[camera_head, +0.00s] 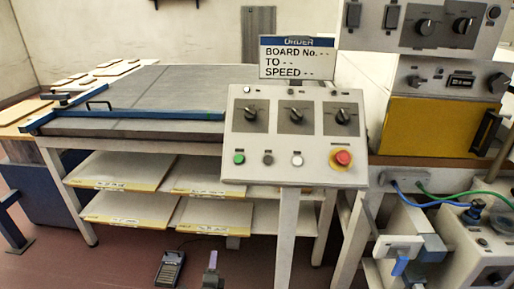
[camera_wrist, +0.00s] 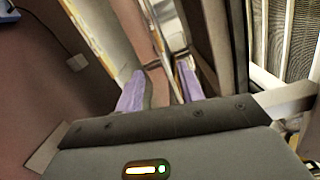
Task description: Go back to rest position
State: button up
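My gripper (camera_wrist: 160,86) shows in the wrist view with its two purple-tipped fingers apart. Nothing is visibly held between them. Behind the gap are pale and metallic upright strips, too close and blurred to name. In the head view a small grey, purple-tipped part (camera_head: 212,268) shows low in the middle, in front of the table; it looks like a finger of my gripper, but its opening cannot be seen there.
A control panel (camera_head: 258,165) with knobs and a red stop button (camera_head: 343,158) stands at centre under an order sign (camera_head: 297,58). Left is a grey-topped table (camera_head: 150,90) with shelved boards (camera_head: 125,172). A foot pedal (camera_head: 170,270) lies on the floor. Machines crowd the right, including a yellow-fronted unit (camera_head: 430,125).

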jog(key=s+d+r+m+g+h, duration=0.1)
jog(key=d+r+m+g+h, duration=0.25)
jog(key=d+m, duration=0.4)
jog(key=d+r+m+g+h, duration=0.2)
jog(key=d+m+g+h, duration=0.15)
jog(key=d+m, duration=0.35)
jog(key=s+d+r+m+g+h, duration=0.1)
jog(key=d+r+m+g+h, duration=0.15)
jog(key=d+m+h, duration=0.4)
jog(key=s+d+r+m+g+y, duration=0.3)
jog(key=s+d+m+g+y, duration=0.1)
jog(key=s+d+m+g, duration=0.45)
jog(key=s+r+m+t+y, duration=0.3)
jog(key=s+r+m+y, duration=0.7)
jog(key=m, duration=1.3)
notch_tip(320, 180, up, 25)
jog(key=p, duration=2.4)
jog(key=shift+d+h, duration=0.4)
jog(key=shift+h, duration=0.05)
jog(key=shift+w+f, duration=0.1)
jog(key=shift+f, duration=0.05)
